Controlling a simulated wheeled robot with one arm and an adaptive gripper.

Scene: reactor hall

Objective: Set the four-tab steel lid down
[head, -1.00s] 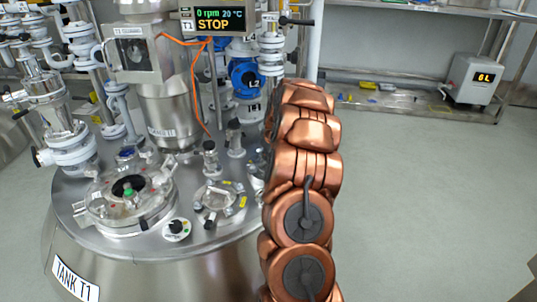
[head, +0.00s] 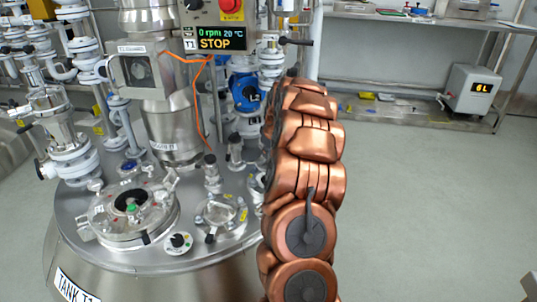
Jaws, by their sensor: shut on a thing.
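My copper-coloured arm (head: 305,170) rises through the middle of the head view. My gripper is hidden behind it, and so is anything it holds. I cannot make out a loose four-tab steel lid. Tank T1 (head: 75,285) stands to the left of the arm with a steel top. A large round hatch (head: 130,212) with clamps around its rim sits on the top's front left. A smaller round port (head: 222,212) with clamps and yellow marks sits to its right, close to my arm.
A black knob (head: 178,242), steel fittings and an orange cable (head: 195,100) crowd the tank top. A display reading STOP (head: 220,38) hangs above. The right floor is clear.

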